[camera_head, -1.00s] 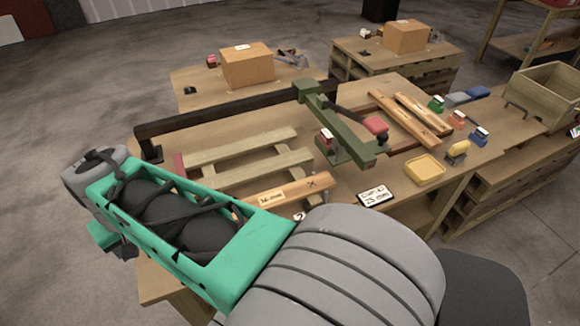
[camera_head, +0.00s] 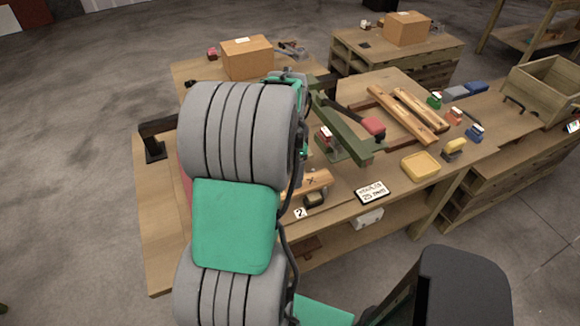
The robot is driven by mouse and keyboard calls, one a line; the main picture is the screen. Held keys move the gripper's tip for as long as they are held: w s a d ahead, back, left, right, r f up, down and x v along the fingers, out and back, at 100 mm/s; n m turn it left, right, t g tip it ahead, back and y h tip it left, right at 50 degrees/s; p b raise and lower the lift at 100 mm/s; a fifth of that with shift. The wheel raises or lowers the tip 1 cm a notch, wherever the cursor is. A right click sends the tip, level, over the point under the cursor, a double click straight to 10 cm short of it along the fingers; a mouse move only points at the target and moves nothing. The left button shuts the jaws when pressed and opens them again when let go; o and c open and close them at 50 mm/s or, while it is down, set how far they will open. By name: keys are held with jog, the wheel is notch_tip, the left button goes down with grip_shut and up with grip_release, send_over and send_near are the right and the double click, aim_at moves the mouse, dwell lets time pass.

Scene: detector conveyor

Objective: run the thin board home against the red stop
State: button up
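My arm crosses the middle of the table and hides most of the pale rails there. My gripper's fingers are hidden; only a green and grey wrist part shows behind the forearm, near the green frame (camera_head: 345,130). A wooden board marked with an X (camera_head: 317,181) shows its right end just right of my arm. Two more boards lie side by side at the right, a nearer one (camera_head: 390,108) and a farther one (camera_head: 420,111). I cannot tell which board is the thin one. A sliver of the dark red stop (camera_head: 185,181) shows left of my arm.
A small card reading 25 mm (camera_head: 372,192) lies at the table's front edge. A yellow tray (camera_head: 420,166) and several small coloured items are at the right. A cardboard box (camera_head: 246,58) stands at the back.

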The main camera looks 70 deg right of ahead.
aim_at(290, 188)
notch_tip(290, 188, down, 8)
jog(key=shift+r+p, duration=0.15)
jog(key=shift+p, duration=0.45)
jog(key=shift+c, duration=0.4)
jog(key=shift+w+a, duration=0.1)
jog(key=c, duration=1.5)
